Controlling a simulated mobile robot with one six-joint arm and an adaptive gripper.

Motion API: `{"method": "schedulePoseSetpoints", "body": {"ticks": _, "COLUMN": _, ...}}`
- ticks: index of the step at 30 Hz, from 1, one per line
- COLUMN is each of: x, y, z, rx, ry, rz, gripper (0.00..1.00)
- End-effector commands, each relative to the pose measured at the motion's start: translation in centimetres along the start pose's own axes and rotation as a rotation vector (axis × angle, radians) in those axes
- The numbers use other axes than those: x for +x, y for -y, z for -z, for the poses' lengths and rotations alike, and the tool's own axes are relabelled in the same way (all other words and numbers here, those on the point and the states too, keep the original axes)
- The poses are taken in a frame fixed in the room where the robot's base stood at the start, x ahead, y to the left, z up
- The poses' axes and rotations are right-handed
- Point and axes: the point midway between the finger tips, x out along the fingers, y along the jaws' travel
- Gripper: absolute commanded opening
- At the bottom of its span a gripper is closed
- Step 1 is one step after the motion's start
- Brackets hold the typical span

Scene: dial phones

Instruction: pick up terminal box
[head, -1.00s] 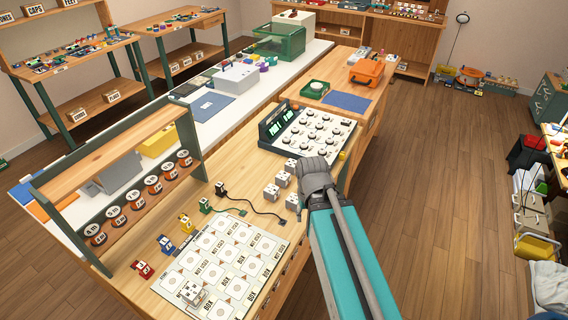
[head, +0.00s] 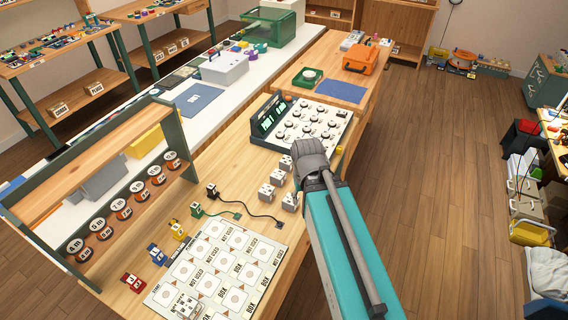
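Several small white terminal boxes with dark marks on top stand on the wooden bench beside my arm: one at the back (head: 286,163), one below it (head: 278,177), one to the left (head: 266,192) and one nearest my arm (head: 290,202). Another white box (head: 187,306) sits on the near corner of the printed board (head: 212,252), whose cells read BOX and NOT USED. My teal arm with its grey joint reaches in from the bottom right, just right of the loose boxes. My gripper's fingers do not show, so I cannot see what they hold.
A dial panel (head: 303,128) with green displays stands behind the boxes. A black cable (head: 245,214) lies left of them. Red, blue, yellow and green small pieces (head: 133,282) line the board's left side. A rack of labelled reels (head: 123,207) stands left; an orange case (head: 362,57) is behind.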

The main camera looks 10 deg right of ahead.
Motion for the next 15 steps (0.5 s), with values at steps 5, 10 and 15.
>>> {"method": "schedulePoseSetpoints", "body": {"ticks": 5, "x": 0.0, "y": 0.0, "z": 0.0, "rx": 0.000, "ry": 0.000, "rz": 0.000, "gripper": 0.61}}
{"method": "schedulePoseSetpoints", "body": {"ticks": 10, "x": 0.0, "y": 0.0, "z": 0.8, "rx": -0.019, "ry": 0.000, "rz": 0.000, "gripper": 0.92}}
{"method": "schedulePoseSetpoints", "body": {"ticks": 15, "x": 0.1, "y": -0.6, "z": 4.2, "rx": -0.102, "ry": 0.000, "rz": 0.000, "gripper": 1.00}}
